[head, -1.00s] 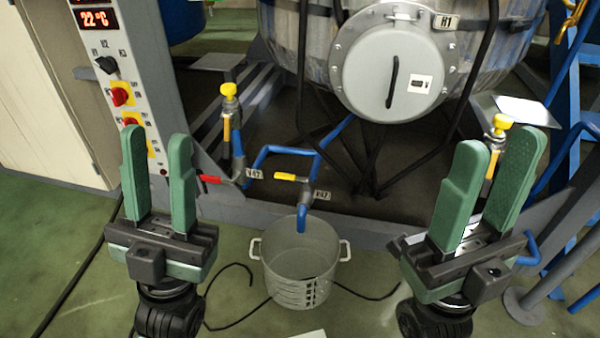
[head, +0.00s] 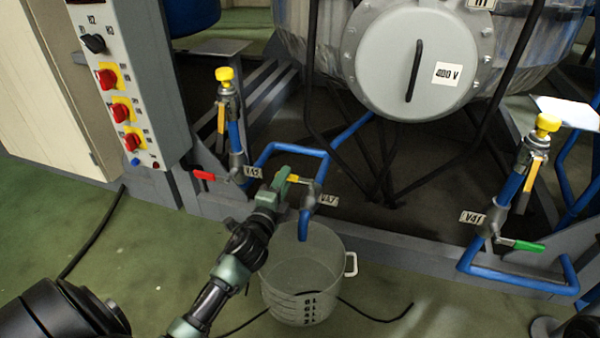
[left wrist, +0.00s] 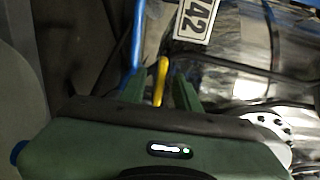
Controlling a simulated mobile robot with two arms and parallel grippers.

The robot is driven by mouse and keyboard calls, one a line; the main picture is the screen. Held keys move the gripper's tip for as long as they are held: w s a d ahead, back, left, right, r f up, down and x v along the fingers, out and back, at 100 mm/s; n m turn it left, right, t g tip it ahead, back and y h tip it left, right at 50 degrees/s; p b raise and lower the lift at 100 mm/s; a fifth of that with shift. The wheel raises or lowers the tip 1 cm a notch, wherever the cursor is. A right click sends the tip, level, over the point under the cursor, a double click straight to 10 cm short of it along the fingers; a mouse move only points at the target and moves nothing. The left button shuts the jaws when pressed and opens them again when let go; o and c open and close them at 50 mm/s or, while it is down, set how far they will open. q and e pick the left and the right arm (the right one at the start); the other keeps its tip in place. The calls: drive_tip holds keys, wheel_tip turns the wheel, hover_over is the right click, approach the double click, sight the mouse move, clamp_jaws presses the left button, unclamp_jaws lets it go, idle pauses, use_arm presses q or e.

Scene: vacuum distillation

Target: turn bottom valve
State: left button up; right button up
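My left gripper (head: 284,178) reaches up from the lower left and is at the left end of this lever. In the left wrist view the yellow lever (left wrist: 161,80) stands between my two green fingers (left wrist: 160,94), with a small gap visible on each side. The fingers look open around it. The tag (left wrist: 197,18) there ends in 42. My right gripper is out of view.
A grey bucket (head: 335,262) stands under the blue outlet. A red-lever valve (head: 204,176) is to the left and a green-lever valve (head: 522,245) to the right. A control panel (head: 120,75) stands at left; the steel vessel's round cover (head: 385,60) is above.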

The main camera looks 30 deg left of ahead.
use_arm(q)
drive_tip(key=b+x, duration=0.1)
drive_tip(key=x, duration=0.3)
drive_tip(key=shift+w, duration=0.4)
drive_tip(key=shift+c, duration=0.3)
clamp_jaws()
idle(0.8)
